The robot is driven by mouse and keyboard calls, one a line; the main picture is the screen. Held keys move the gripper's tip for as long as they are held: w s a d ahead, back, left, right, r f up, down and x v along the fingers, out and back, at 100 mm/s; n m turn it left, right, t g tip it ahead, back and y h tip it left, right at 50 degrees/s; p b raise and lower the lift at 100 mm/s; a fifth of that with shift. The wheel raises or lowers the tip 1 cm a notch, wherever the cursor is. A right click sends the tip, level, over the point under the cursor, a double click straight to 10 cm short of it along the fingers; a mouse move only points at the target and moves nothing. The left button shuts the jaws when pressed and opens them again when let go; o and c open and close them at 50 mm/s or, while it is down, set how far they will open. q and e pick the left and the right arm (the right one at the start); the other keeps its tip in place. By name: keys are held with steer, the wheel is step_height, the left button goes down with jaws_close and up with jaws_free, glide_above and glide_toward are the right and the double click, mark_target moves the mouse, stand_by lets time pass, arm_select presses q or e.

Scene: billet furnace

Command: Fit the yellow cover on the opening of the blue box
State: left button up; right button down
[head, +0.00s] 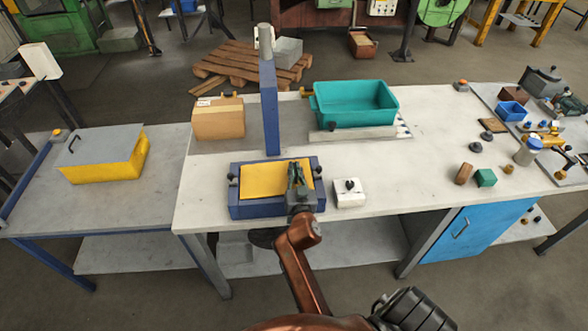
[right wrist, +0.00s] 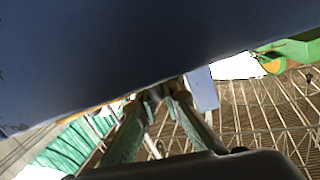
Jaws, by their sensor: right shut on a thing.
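The blue box (head: 262,208) stands near the front edge of the white table, with small dark knobs at its sides. The flat yellow cover (head: 262,180) lies over its opening, with blue rim showing around it. I cannot tell whether it is fully seated or slightly raised. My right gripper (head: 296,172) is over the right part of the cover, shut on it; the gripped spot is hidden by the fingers. In the right wrist view the fingertips (right wrist: 157,93) meet just below a large dark surface that fills the top. My left gripper is not in view.
A blue post (head: 270,108) rises just behind the box. A white block with a dark knob (head: 349,193) stands close on the right. A teal bin (head: 355,104) and a cardboard box (head: 218,118) stand farther back. The table middle right is mostly clear.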

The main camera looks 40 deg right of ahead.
steer(key=shift+w+a, duration=0.1)
steer(key=shift+a, duration=0.05)
steer(key=c, duration=2.2)
jaws_free()
steer(key=shift+r, duration=0.1)
steer(key=shift+o, duration=1.1)
